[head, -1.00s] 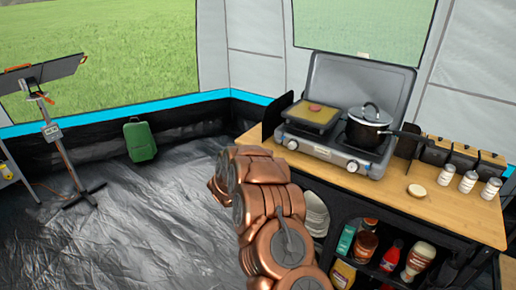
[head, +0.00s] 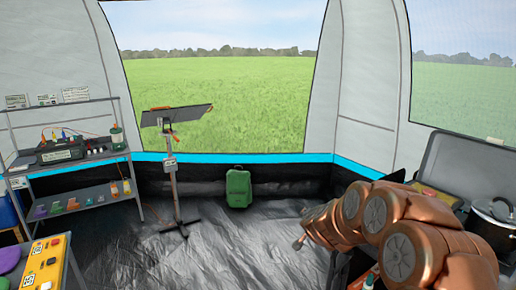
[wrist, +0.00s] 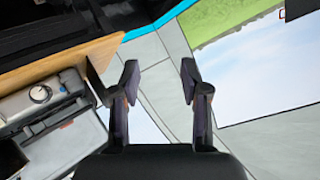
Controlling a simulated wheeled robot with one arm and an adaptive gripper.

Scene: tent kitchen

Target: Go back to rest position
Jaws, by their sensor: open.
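My copper-coloured arm reaches in from the lower right of the head view, in front of the kitchen counter. In the wrist view my gripper (wrist: 160,85) is open, with its two dark fingers apart and nothing between them. Beyond the fingers are the tent wall and window, seen tilted. The gripper's fingers cannot be made out in the head view.
The stove (wrist: 38,95) and wooden counter (wrist: 60,60) are close on the left in the wrist view. A pot (head: 492,222) stands at the head view's right edge. A green case (head: 238,188), a panel stand (head: 172,180) and a metal shelf (head: 100,160) stand farther off. The middle floor is clear.

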